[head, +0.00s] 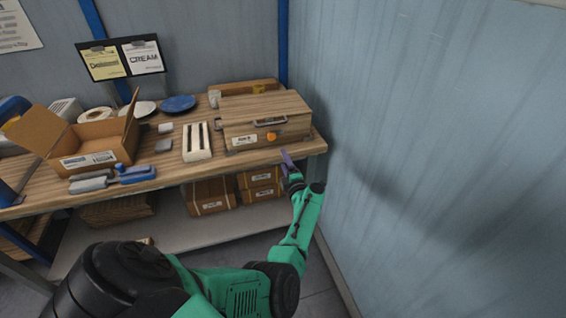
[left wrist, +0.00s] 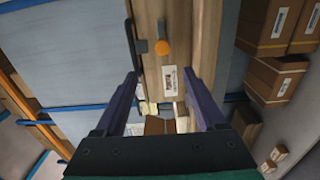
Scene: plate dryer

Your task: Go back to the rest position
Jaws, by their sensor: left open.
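My left gripper (head: 287,160) is at the front right of the workbench, just in front of the wooden box. In the left wrist view its two purple fingers (left wrist: 163,98) are spread apart with nothing between them. The wooden box (head: 265,110) is closed, with a dark handle, an orange knob (head: 271,136) and a white label on its front. The box front also shows in the left wrist view (left wrist: 178,22), beyond the fingers. My left arm reaches across from the lower left. My right gripper is in neither view.
The wooden workbench (head: 165,172) holds an open cardboard box (head: 90,142), a white slotted rack (head: 196,142), a blue plate (head: 178,103) and white plates. Cardboard boxes (head: 211,197) sit on the shelf below. A blue-grey wall (head: 430,150) stands close on the right.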

